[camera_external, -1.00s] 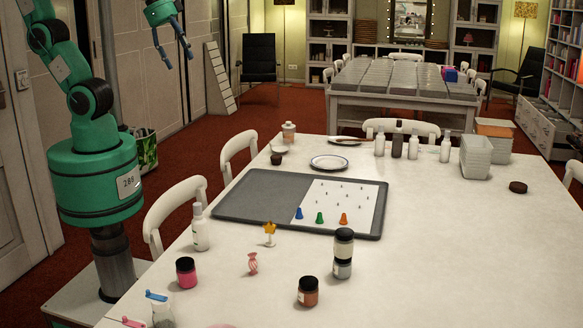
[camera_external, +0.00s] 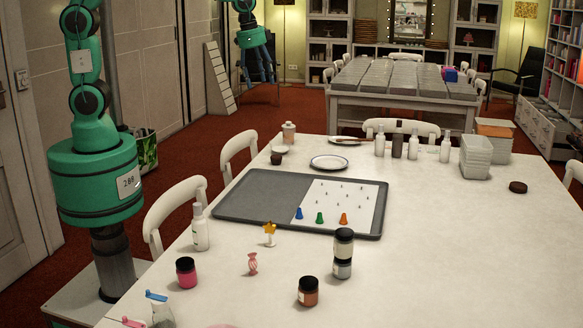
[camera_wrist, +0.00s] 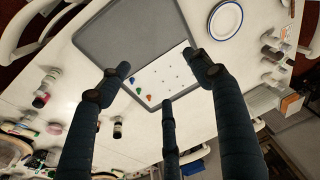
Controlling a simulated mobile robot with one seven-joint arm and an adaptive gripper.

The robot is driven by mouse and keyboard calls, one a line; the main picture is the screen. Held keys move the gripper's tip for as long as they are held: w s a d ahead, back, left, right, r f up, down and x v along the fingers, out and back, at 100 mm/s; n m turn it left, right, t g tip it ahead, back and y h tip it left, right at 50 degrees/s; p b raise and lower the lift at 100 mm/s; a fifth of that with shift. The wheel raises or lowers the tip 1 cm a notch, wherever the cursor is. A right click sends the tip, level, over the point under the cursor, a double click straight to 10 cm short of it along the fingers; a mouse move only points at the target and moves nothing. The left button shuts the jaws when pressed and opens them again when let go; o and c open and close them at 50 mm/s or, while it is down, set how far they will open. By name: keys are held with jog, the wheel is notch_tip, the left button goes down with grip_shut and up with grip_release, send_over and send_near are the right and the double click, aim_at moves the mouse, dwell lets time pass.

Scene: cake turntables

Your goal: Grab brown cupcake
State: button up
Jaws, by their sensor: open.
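My gripper (camera_external: 257,68) hangs high above the floor behind the left side of the long white table, its dark fingers spread and empty. In the wrist view its three fingers (camera_wrist: 160,75) are apart, with the tray and sheet below between them. A small dark brown object (camera_external: 277,158), possibly the brown cupcake, stands at the table's far left by a small white bowl (camera_external: 279,149). A flat dark brown round thing (camera_external: 517,187) lies near the right edge. I cannot tell for sure which is the cupcake, and I cannot pick it out in the wrist view.
A grey tray (camera_external: 245,196) with a white sheet and three coloured cones lies mid-table. A plate (camera_external: 329,162) is behind it. Several bottles (camera_external: 413,144) and stacked containers (camera_external: 476,157) stand far right. Jars stand in front. White chairs line the left. The right-hand tabletop is mostly clear.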

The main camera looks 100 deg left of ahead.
jog(key=w+a+f+g, duration=0.1)
jog(key=w+a+f, duration=0.1)
jog(key=a+f, duration=1.1)
jog(key=n+g+h, duration=0.1)
send_over(276, 156)
notch_tip(276, 156, down, 15)
jog(key=shift+a, duration=0.15)
jog(key=shift+f, duration=0.1)
jog(key=shift+f+b, duration=0.55)
jog(key=shift+f, duration=3.7)
jog(key=shift+f+b, duration=0.5)
jog(key=shift+f, duration=2.05)
